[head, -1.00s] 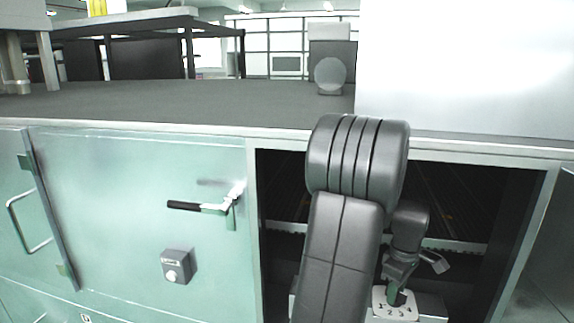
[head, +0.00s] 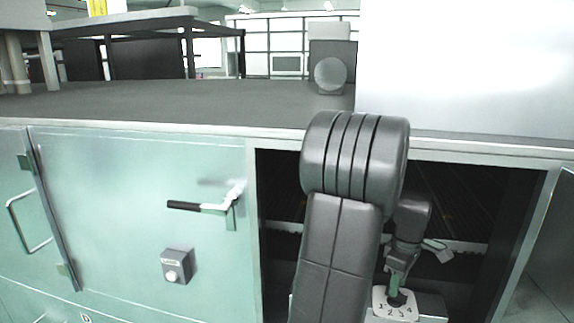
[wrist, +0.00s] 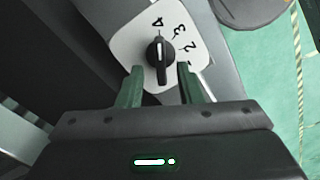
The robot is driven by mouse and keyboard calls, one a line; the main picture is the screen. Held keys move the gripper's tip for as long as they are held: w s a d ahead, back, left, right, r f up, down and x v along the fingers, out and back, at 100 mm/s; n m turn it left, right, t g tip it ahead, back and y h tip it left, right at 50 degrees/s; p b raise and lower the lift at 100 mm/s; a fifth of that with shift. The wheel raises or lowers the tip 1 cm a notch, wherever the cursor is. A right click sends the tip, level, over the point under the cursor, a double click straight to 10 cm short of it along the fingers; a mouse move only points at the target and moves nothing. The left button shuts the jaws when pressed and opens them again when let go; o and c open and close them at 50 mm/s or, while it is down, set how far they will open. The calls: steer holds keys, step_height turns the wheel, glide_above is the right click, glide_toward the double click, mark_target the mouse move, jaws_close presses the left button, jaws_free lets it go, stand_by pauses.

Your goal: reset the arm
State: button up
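My gripper (wrist: 158,88) is open in the wrist view, its two green fingertips apart. Between and just beyond them is a black rotary knob (wrist: 159,53) on a white dial plate (wrist: 130,45) marked with numbers. The fingers stand on either side of the knob's near end; I cannot tell whether they touch it. In the head view my gripper (head: 396,284) hangs low at the dial plate (head: 381,309), in front of the dark open bay. My arm hides part of that bay, and the knob is too small there to read.
A pale green cabinet door (head: 110,200) with a black-tipped handle (head: 200,206) and a small grey lock box (head: 177,266) is left of the arm. The grey worktop (head: 180,100) lies above. A large pale metal block (head: 465,65) stands at the right.

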step_height(320, 180, down, 2)
steer(key=shift+s+f, duration=0.1)
steer(key=shift+f, duration=0.25)
steer(key=m, duration=0.5)
steer(key=shift+b, duration=0.35)
steer(key=m, duration=0.4)
steer(key=shift+r+m+b, duration=0.1)
steer(key=shift+m+b, duration=0.2)
steer(key=shift+b, duration=0.1)
